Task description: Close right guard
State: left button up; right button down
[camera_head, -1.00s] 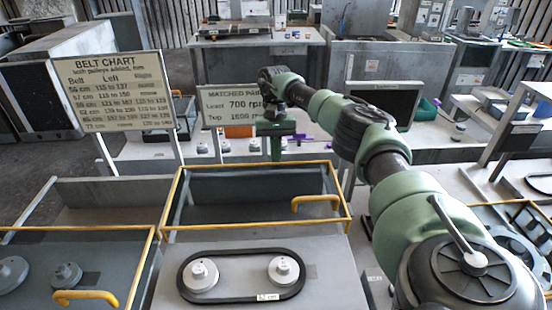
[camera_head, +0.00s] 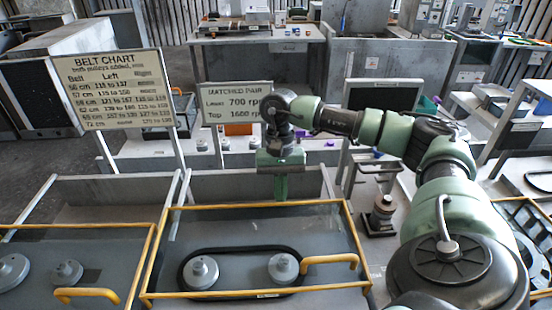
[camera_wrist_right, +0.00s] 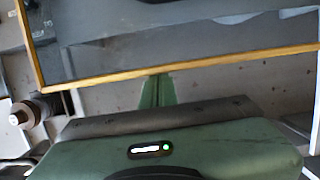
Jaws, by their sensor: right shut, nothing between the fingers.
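The right guard is a clear panel in a yellow frame (camera_head: 254,294) with a yellow handle (camera_head: 330,260). It lies over the plate with two grey pulleys and a black belt (camera_head: 240,249); I cannot tell whether it rests fully flat. My right gripper (camera_head: 281,190) is shut and empty, fingers down, just behind the frame's far bar. In the right wrist view the fingertips (camera_wrist_right: 157,88) are close to a yellow bar (camera_wrist_right: 190,72); contact is unclear. The left guard (camera_head: 75,227), with its own yellow handle, lies over the left pulleys. My left gripper is not in view.
The belt chart sign (camera_head: 115,90) and the matched pair sign (camera_head: 235,103) stand behind the housing. A dark cylindrical part on a base (camera_head: 381,215) stands right of the guard. Grey housing walls (camera_head: 115,190) rise behind the guards.

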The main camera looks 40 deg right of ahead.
aim_at(282, 214)
jog(key=s+a+b, duration=0.1)
jog(key=s+a, duration=0.2)
jog(key=s, duration=0.1)
jog(key=shift+a, duration=0.15)
jog(key=shift+f, duration=0.1)
jog(key=shift+w+r+b, duration=0.2)
jog(key=shift+r+b, duration=0.1)
jog(key=b+v, duration=0.1)
jog(key=v, duration=0.5)
jog(key=shift+r+b, duration=0.3)
jog(key=shift+b, duration=0.05)
jog(key=shift+w+d+r, duration=0.2)
jog(key=shift+d+r, duration=0.1)
jog(key=shift+r, duration=0.05)
jog(key=shift+s+a, duration=0.1)
jog(key=shift+s, duration=0.05)
